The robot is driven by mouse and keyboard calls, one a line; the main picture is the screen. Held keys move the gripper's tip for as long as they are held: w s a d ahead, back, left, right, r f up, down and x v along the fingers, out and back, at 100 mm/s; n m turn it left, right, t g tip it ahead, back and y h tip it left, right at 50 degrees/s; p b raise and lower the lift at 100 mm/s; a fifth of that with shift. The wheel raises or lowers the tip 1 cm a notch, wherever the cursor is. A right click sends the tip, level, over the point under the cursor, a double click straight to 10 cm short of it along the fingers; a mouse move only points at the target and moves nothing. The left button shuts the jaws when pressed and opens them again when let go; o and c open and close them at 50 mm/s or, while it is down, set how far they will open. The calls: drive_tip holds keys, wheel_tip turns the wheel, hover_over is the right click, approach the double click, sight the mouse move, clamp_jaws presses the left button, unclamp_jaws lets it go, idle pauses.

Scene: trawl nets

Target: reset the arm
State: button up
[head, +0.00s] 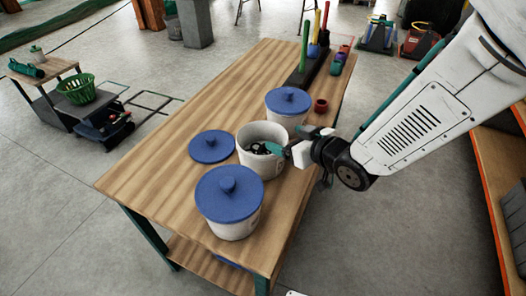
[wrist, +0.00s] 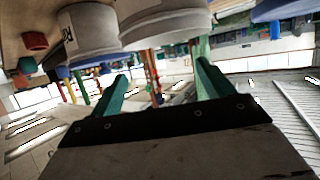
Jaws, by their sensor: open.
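My gripper (head: 268,149) is open at the end of my outstretched arm, by the rim of the uncovered white pot in the head view. Its two teal fingers stand wide apart in the wrist view (wrist: 158,86), with nothing between them. The uncovered pot (head: 262,172) stands mid-table; it seems to be the pale pot at the top of the upside-down wrist view (wrist: 165,22). Dark shapes show at its mouth, and I cannot tell whether they are contents or my fingertips.
On the wooden table (head: 150,170), blue-lidded pots stand in front (head: 230,205) and behind (head: 287,105). A loose blue lid (head: 211,146) lies left, a small red cup (head: 321,105) right. Upright coloured pegs (head: 305,45) stand at the far end. The table's left part is clear.

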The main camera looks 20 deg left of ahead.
drive_tip(key=shift+s+d+r, duration=0.15)
drive_tip(key=shift+s+d, duration=0.05)
drive_tip(key=shift+d, duration=0.1)
